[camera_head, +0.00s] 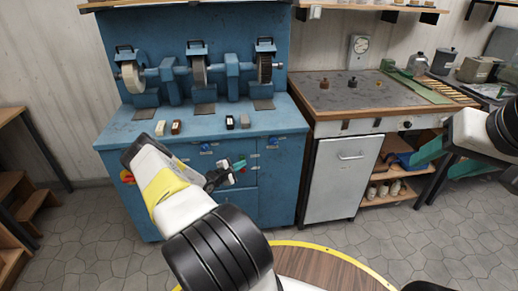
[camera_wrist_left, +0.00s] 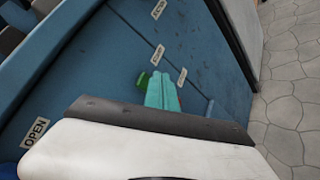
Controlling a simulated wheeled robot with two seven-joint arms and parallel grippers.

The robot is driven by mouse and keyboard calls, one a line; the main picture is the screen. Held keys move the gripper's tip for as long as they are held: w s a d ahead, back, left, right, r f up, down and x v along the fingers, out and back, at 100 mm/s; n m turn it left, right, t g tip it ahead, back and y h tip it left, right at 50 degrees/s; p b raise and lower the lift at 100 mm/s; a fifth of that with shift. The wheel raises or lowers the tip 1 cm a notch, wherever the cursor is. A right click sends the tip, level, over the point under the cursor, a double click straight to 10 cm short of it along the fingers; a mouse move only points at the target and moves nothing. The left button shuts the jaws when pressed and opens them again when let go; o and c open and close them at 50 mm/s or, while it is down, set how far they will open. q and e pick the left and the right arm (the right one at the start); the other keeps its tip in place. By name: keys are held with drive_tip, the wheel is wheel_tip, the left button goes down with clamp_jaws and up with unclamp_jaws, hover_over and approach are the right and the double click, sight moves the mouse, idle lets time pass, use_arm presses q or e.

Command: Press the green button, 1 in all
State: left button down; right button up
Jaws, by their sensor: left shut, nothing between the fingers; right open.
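The green button (camera_wrist_left: 142,81) sits on the front of the blue cabinet in the left wrist view, just left of my fingertips. My left gripper (camera_wrist_left: 161,76) has teal fingers shut together with nothing between them. Its tips point at the cabinet front very close to the button; I cannot tell whether they touch it. In the head view my left gripper (camera_head: 238,165) is in front of the cabinet, and the button is hard to make out there. My right gripper (camera_head: 447,158) is open and empty at the right, in front of the shelves.
The blue bench (camera_head: 115,131) carries several grinding wheels and small blocks. A white-doored cabinet (camera_head: 333,185) stands to the right.

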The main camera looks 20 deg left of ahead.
use_arm(q)
drive_tip(key=shift+w, duration=0.15)
idle(0.6)
drive_tip(key=shift+w+a, duration=0.2)
drive_tip(key=shift+w+a, duration=0.25)
drive_tip(key=shift+w, duration=0.1)
idle(0.9)
drive_tip(key=shift+s, duration=0.1)
drive_tip(key=shift+s+d, duration=0.45)
drive_tip(key=shift+s, duration=0.15)
drive_tip(key=shift+s+d, duration=0.45)
drive_tip(key=shift+s, duration=0.25)
drive_tip(key=shift+s+d, duration=0.4)
drive_tip(key=shift+s, duration=0.35)
drive_tip(key=shift+s+d, duration=0.45)
drive_tip(key=shift+s, duration=0.25)
